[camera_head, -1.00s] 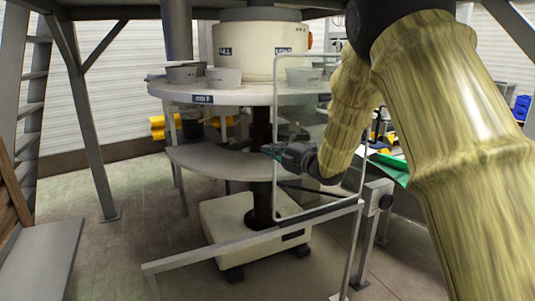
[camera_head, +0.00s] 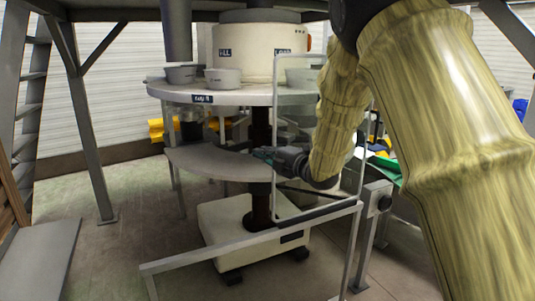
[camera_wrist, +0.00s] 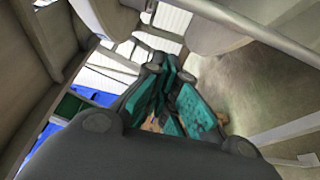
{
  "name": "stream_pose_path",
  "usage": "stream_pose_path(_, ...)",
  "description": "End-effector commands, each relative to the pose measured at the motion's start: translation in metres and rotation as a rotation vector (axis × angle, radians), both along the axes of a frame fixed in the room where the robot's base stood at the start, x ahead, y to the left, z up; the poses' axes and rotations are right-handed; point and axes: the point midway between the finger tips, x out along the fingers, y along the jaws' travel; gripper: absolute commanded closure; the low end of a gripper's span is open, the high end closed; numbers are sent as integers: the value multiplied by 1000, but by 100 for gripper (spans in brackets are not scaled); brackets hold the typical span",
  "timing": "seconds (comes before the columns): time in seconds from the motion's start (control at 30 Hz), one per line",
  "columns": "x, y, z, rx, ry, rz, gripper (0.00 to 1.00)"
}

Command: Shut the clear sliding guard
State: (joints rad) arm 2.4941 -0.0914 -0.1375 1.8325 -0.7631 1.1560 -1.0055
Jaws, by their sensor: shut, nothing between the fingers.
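The clear sliding guard (camera_head: 305,120) is a see-through panel in a thin pale upright frame, in the middle of the head view. It stands over the right part of the round machine, and the front left is uncovered. It meets a grey rail (camera_head: 235,247) below. My gripper (camera_head: 256,153) is shut and empty, at the guard's left upright. Its fingertips reach just left of that upright. I cannot tell whether it touches the frame. In the wrist view my gripper's teal-padded fingers (camera_wrist: 164,72) are together, with metal bars around them.
The round machine has an upper table (camera_head: 185,93) with several grey bowls and a lower shelf (camera_head: 205,163). A grey post (camera_head: 372,235) stands at the rail's right end. A ladder stands at the far left. Open floor (camera_head: 130,215) lies left of the machine.

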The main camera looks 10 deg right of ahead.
Motion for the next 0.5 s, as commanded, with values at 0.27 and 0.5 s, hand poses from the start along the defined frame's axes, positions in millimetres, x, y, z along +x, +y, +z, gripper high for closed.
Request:
stream_pose_path(0.27,-41,-29,1,1,0,2,100)
stream_pose_path(0.5,-62,-46,0,1,1,1,100)
